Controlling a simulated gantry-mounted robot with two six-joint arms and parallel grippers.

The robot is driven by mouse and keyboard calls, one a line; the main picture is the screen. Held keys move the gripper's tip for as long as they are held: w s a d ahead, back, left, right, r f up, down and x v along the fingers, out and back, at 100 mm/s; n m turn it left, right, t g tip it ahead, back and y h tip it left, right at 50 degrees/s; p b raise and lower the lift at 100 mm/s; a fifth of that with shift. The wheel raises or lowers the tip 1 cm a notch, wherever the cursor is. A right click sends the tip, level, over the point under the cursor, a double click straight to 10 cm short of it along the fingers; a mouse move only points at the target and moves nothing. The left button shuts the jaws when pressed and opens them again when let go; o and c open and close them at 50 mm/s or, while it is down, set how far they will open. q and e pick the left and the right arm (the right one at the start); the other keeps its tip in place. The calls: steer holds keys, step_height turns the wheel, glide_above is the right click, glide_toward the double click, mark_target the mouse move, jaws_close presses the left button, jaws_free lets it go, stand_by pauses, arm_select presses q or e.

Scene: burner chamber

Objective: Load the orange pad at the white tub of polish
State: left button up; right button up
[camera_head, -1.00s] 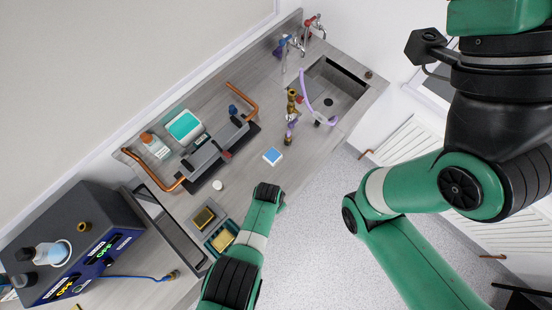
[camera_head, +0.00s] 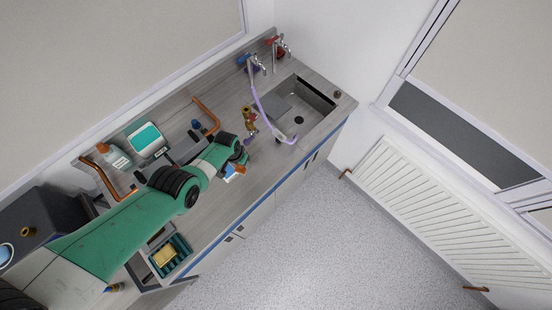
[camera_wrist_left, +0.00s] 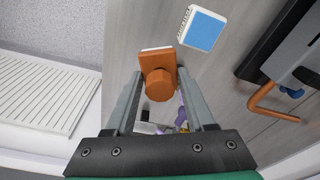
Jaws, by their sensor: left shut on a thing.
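The orange pad (camera_wrist_left: 158,57), a flat block with a round knob and a pale far edge, is between the fingers of my left gripper (camera_wrist_left: 160,80) in the left wrist view. The gripper is shut on its knob. In the head view my left gripper (camera_head: 243,156) is over the bench, with a bit of the orange pad (camera_head: 240,169) showing beside it. A blue-topped white block (camera_wrist_left: 203,29) lies on the bench just past the pad; it also shows in the head view (camera_head: 229,170). My right gripper is out of view.
A sink (camera_head: 306,103) with taps is at the bench's far end, with a brass fitting and purple hose (camera_head: 262,110) near it. A teal-topped white tub (camera_head: 146,138) and a bottle (camera_head: 115,156) stand at the back. A sponge tray (camera_head: 181,268) is near the front edge.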

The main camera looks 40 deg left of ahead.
arm_select(q)
steer(key=s+a+n, duration=0.2)
steer(key=s+a, duration=0.1)
steer(key=a, duration=0.4)
steer(key=shift+s+a+f, duration=0.25)
steer(key=shift+s, duration=0.15)
step_height(320, 180, down, 6)
steer(key=b, duration=0.6)
steer(key=shift+f+b, duration=0.6)
stand_by(1.2)
steer(key=shift+d+r, duration=0.1)
step_height(320, 180, up, 7)
steer(key=p, duration=0.7)
